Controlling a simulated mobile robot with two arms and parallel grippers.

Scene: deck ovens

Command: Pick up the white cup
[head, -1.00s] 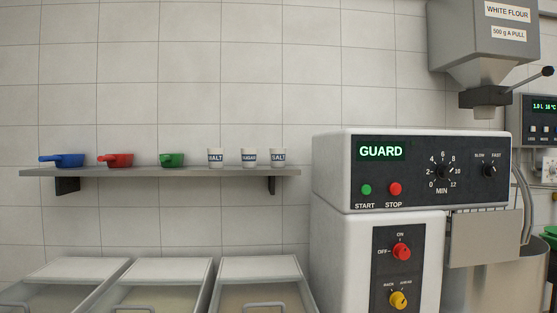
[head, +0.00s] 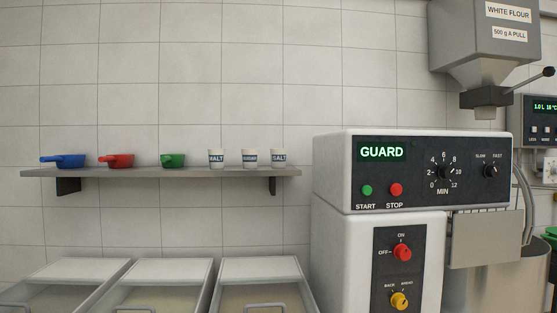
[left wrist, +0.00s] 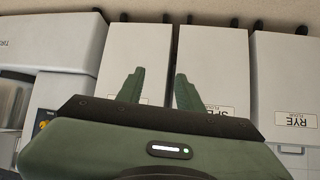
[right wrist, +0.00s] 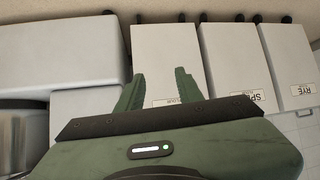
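Several small vessels stand on a wall shelf (head: 130,173) in the head view. No gripper shows in the head view. My left gripper (left wrist: 158,88) is open and empty in the left wrist view, above the flour bins. My right gripper (right wrist: 160,88) is open and empty in the right wrist view. No cup shows in either wrist view.
Blue (head: 68,161), red (head: 120,161) and green (head: 173,160) scoops share the shelf. Flour bins (head: 255,268) stand below it. A mixer (head: 335,165) with a GUARD display stands to the right, under a flour hopper (head: 480,45). The wall above the shelf is clear.

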